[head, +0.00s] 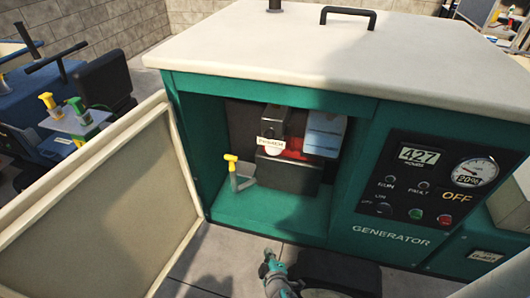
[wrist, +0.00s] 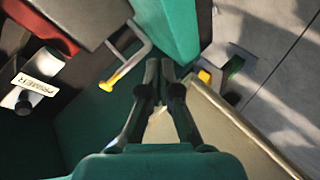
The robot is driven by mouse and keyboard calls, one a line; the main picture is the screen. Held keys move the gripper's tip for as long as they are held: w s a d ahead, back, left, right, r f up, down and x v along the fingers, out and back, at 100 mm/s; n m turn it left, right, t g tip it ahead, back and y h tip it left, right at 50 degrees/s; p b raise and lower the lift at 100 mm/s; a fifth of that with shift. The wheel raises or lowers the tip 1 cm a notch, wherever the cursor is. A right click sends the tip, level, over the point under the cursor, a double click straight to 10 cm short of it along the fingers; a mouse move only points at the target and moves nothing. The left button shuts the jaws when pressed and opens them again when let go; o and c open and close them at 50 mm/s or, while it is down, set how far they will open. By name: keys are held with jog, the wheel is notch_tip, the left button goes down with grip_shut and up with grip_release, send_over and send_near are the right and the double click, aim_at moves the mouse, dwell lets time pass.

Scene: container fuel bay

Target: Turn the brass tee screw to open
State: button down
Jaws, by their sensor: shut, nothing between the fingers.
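A small yellow tee-shaped handle (head: 231,159) stands at the end of a grey bent bracket (head: 243,182) inside the open generator bay. It is the closest match to the brass tee screw, though I cannot tell that it is brass. In the wrist view its yellow end (wrist: 110,84) lies left of my fingertips, on the grey bent rod (wrist: 139,52). My gripper (wrist: 163,75) is shut and empty, apart from the handle. In the head view my gripper (head: 268,264) is low in front of the bay.
The open cream door (head: 100,205) stands left of the bay; its panel (wrist: 235,125) is close right of my fingers. Yellow and green handles (head: 47,100) stand outside, left.

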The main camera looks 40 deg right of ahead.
jog(key=w+d+r+g+h, duration=0.1)
jog(key=w+d+r+h, duration=0.25)
jog(key=w+r, duration=0.45)
jog(key=w+d+r+g+h, duration=0.1)
jog(key=w+d+r+h, duration=0.25)
jog(key=w, duration=0.85)
jog(key=w+d+r+m+g+h, duration=0.2)
jog(key=w+r, duration=0.1)
jog(key=r, duration=0.5)
jog(key=w+d+r+m+g+h, duration=0.15)
jog(key=w+r, duration=0.25)
jog(key=r, duration=0.4)
jog(key=w+d+r+m+g+h, duration=0.1)
jog(key=w+d+r+g+h, duration=0.15)
jog(key=r, duration=0.55)
jog(key=w+d, duration=0.2)
jog(key=d, duration=0.6)
jog(key=shift+w+d+y, duration=0.25)
jog(key=shift+d+y, duration=0.05)
jog(key=shift+d, duration=0.1)
jog(key=shift+f, duration=0.1)
jog(key=shift+s, duration=0.1)
